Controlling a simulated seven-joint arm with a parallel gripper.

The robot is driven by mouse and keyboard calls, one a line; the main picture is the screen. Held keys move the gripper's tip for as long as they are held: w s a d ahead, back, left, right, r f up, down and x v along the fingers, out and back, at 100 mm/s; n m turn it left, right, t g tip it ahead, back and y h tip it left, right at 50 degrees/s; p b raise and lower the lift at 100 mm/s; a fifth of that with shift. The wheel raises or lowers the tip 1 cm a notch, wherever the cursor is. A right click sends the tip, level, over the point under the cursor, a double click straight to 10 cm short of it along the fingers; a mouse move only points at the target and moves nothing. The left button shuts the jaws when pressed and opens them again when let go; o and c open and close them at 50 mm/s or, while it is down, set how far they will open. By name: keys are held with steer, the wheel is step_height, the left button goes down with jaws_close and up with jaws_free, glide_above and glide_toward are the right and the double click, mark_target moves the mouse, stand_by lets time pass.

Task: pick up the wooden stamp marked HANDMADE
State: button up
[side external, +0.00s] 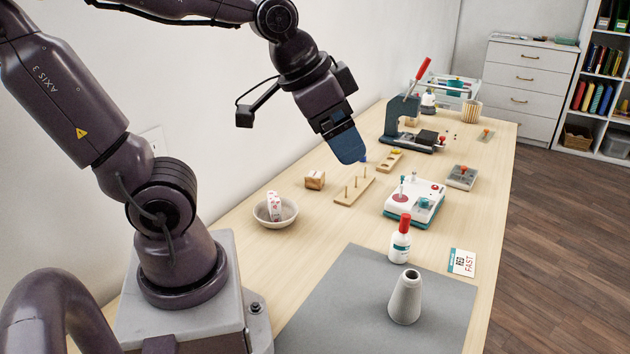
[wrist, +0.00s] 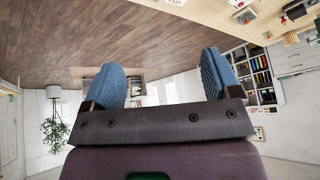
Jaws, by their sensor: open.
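A small wooden block (side external: 315,180) sits on the table near the wall, left of a wooden peg rack. It looks like a stamp, but any marking on it is too small to read. My gripper (side external: 352,152) is above the table, up and to the right of this block and apart from it. In the wrist view my gripper (wrist: 163,78) has its two blue fingers spread wide with nothing between them. The wrist view points out at the room, and the block does not show there.
A peg rack (side external: 354,190) stands below my gripper. A bowl (side external: 275,214) holding a white item with red marks is left of the block. A dark press (side external: 405,120), a white-and-teal machine (side external: 415,204), a bottle (side external: 400,245) and a cone (side external: 405,300) stand rightward and forward.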

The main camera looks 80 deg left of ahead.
steer(key=w+a+f+m+y, duration=0.2)
steer(key=w+a+f+m, duration=0.1)
steer(key=w+a+f, duration=0.45)
steer(key=m+t+y, duration=0.1)
steer(key=m+y, duration=0.8)
steer(key=m, duration=1.1)
glide_above(312, 178)
steer(key=s+d, duration=0.2)
steer(key=d, duration=0.1)
step_height(312, 178, down, 16)
step_height(312, 178, down, 6)
steer(key=shift+w+f, duration=0.1)
steer(key=shift+f, duration=0.15)
steer(key=shift+w+a+f, duration=0.4)
steer(key=shift+a+f, duration=0.15)
steer(key=shift+f, duration=0.25)
steer(key=shift+x, duration=3)
steer(key=shift+r, duration=0.1)
steer(key=shift+c, duration=0.2)
